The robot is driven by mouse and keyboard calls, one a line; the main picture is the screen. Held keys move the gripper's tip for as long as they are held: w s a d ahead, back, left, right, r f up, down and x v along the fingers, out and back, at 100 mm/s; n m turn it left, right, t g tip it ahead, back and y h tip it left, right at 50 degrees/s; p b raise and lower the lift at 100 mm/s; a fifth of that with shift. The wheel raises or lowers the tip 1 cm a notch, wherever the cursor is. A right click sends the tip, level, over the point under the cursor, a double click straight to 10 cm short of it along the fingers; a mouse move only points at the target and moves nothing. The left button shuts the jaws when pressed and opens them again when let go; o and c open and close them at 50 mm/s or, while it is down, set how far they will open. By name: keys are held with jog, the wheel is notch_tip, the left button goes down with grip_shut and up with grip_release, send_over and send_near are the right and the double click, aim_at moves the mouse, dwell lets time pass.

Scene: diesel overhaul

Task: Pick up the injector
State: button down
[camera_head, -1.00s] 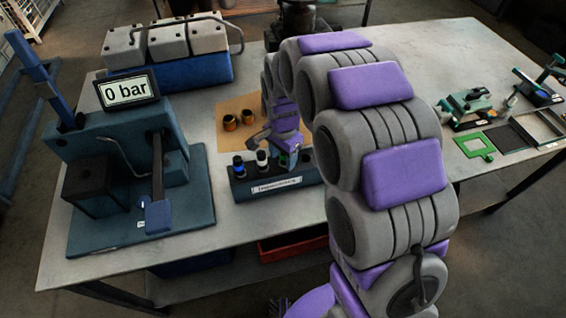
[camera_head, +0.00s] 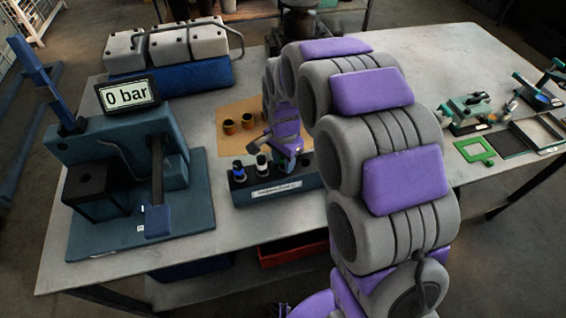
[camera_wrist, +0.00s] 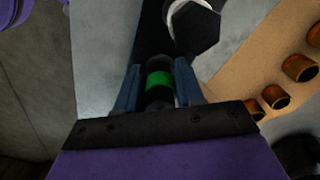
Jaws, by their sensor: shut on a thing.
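A dark injector with a green band (camera_wrist: 158,80) sits between the two fingers of my gripper (camera_wrist: 156,88) in the wrist view. The fingers are shut on it. In the head view my gripper (camera_head: 287,157) is low over the right part of a dark labelled rack (camera_head: 243,197), and the arm hides the green-banded injector there. I cannot tell whether it is clear of its hole. A blue-banded injector (camera_head: 238,170) and a white-banded injector (camera_head: 262,164) stand upright in the rack to the left. The white-banded one also shows close by in the wrist view (camera_wrist: 193,28).
A brown mat (camera_head: 209,134) with several copper-coloured cups (camera_head: 228,127) lies behind the rack. A test stand (camera_head: 120,150) reading "0 bar" stands on the left. A blue block with grey covers (camera_head: 168,48) is at the back left. Green fixtures (camera_head: 470,113) are on the right.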

notch_tip(320, 180, up, 18)
jog(key=p, duration=0.3)
dwell(0.3)
jog(key=c, duration=1.3)
grip_release()
grip_shut()
jog(key=shift+r+p, duration=0.1)
jog(key=shift+p, duration=0.35)
jog(key=shift+d, duration=0.1)
